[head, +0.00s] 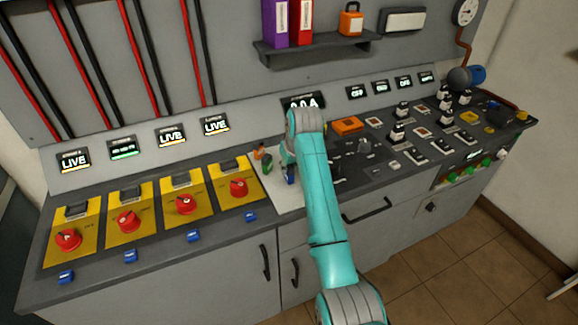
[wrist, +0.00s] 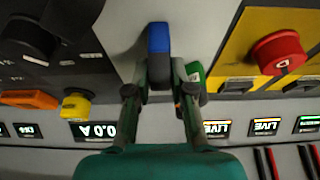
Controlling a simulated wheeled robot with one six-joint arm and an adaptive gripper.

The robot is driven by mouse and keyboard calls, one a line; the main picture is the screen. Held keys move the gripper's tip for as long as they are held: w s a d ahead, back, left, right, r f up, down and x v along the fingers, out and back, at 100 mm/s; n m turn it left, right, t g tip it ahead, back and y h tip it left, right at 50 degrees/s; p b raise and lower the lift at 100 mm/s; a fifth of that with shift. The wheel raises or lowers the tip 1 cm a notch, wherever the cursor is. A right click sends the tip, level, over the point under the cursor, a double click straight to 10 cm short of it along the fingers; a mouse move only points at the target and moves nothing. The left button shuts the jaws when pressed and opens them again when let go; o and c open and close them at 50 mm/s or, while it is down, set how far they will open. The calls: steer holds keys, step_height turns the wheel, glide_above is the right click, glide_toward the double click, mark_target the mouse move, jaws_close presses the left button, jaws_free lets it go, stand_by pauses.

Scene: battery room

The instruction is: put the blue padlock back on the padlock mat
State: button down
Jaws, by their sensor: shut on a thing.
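The blue padlock (wrist: 158,38) is between the fingertips of my gripper (wrist: 159,86) in the wrist view. My gripper is shut on it at its darker end. In the head view the blue padlock (head: 291,175) shows as a small blue patch beside my arm, low over the pale padlock mat (head: 285,200). The mat also shows in the wrist view (wrist: 118,35). I cannot tell whether the padlock touches it. A green padlock (head: 267,166) and an orange one (head: 259,153) stand at the mat's left back; the green one (wrist: 195,72) is close beside a finger.
Several yellow panels with red knobs (head: 185,204) are left of the mat, with small blue pieces (head: 193,236) in front. A yellow object (wrist: 76,105) and an orange box (head: 347,125) lie on the other side. Dark switch panels (head: 400,150) fill the right. My arm hides part of the mat.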

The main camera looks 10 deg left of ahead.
steer(key=c, duration=1)
jaws_free()
steer(key=v, duration=1.2)
steer(key=shift+r, duration=0.15)
